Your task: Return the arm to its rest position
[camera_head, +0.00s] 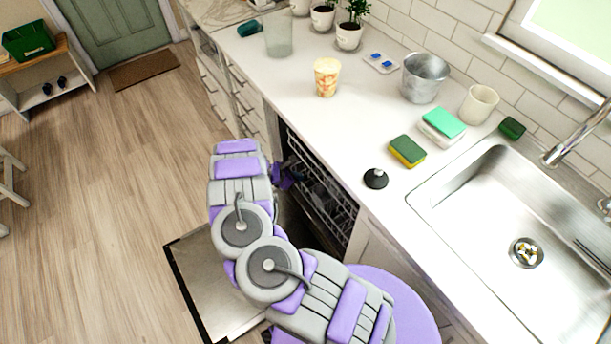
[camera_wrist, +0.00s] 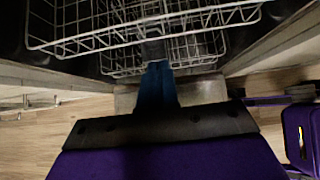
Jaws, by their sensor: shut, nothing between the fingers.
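My grey and purple arm reaches from the bottom of the head view to the open dishwasher (camera_head: 347,238). My gripper (camera_head: 286,178) is partly hidden behind the arm, at the dishwasher's opening. In the wrist view, the blue fingers of my gripper (camera_wrist: 156,68) are together and hold nothing. They point towards the white wire racks (camera_wrist: 140,25); I cannot tell whether they touch a rack.
The dishwasher door (camera_head: 205,285) is folded down below my arm. The counter (camera_head: 330,130) edge runs close on the right, with a cup (camera_head: 326,78), a metal bucket (camera_head: 425,76), sponges (camera_head: 407,151) and a black stopper (camera_head: 376,179). The wooden floor (camera_head: 120,170) at left is clear.

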